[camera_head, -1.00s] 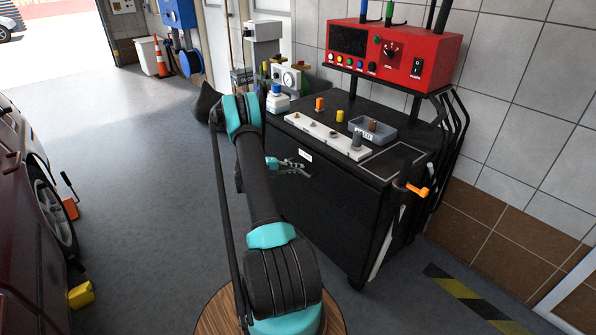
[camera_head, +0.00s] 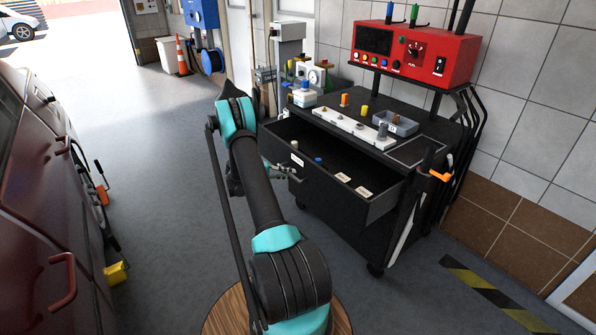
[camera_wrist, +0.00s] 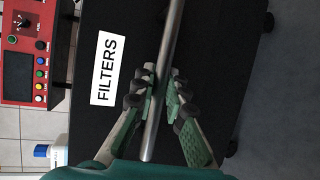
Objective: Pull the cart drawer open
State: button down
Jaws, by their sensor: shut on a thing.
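The black cart (camera_head: 345,235) stands right of my arm. Its top drawer (camera_head: 345,203) is pulled well out, and its inside shows several small items and labels. In the wrist view the drawer front (camera_wrist: 208,60) carries a white "FILTERS" label (camera_wrist: 108,68) beside a long metal bar handle (camera_wrist: 165,75). My gripper (camera_wrist: 163,98) is shut on the handle, with one finger on each side of it. In the head view my gripper (camera_head: 280,168) is at the drawer front, partly hidden by my arm.
A red control box (camera_head: 412,52) stands above the cart top, which holds a white strip and a grey tray (camera_head: 395,123). A dark red car (camera_head: 40,190) is at the left. Grey floor (camera_head: 160,200) between car and arm is clear.

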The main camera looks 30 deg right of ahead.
jog(key=shift+s+a, duration=0.1)
jog(key=shift+a, duration=1.65)
jog(key=c, duration=1.5)
grip_release()
jog(key=shift+c, duration=0.2)
jog(key=v, duration=1.2)
jog(key=shift+r, duration=0.1)
